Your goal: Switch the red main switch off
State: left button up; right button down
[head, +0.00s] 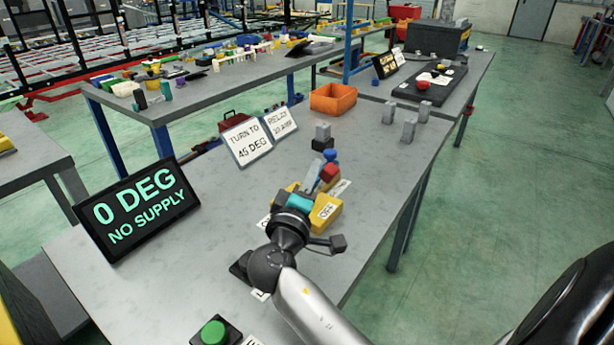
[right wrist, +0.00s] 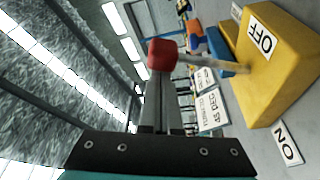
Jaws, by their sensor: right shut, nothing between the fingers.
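The main switch is a yellow box (head: 327,213) with an OFF label on its face. It also shows in the right wrist view (right wrist: 285,75), with a thin grey lever (right wrist: 212,63) reaching out from it. A red knob (right wrist: 165,54) ends the lever; in the head view it shows (head: 330,172) just right of the fingers. My right gripper (head: 314,171) is shut and empty. Its fingertips (right wrist: 161,75) are right at the knob; I cannot tell whether they touch it. The gripper hides part of the switch in the head view. My left gripper is not in view.
A display (head: 138,208) reads "0 DEG NO SUPPLY". A green button (head: 213,333) is at the near edge. A small blue knob (head: 330,155), grey blocks (head: 408,130) and an orange bin (head: 333,99) lie beyond the switch. Signs (head: 247,141) stand at the left. The bench's middle left is clear.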

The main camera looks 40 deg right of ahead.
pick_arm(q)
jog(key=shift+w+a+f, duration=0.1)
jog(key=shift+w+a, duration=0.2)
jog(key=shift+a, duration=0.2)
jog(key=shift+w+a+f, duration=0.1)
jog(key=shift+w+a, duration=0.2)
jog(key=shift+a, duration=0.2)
pick_arm(e)
jog(key=shift+s+d+f, duration=0.15)
jog(key=shift+s, duration=0.1)
pick_arm(q)
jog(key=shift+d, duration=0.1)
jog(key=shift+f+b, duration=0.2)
jog(key=shift+b, duration=0.15)
pick_arm(e)
jog(key=v, duration=1.2)
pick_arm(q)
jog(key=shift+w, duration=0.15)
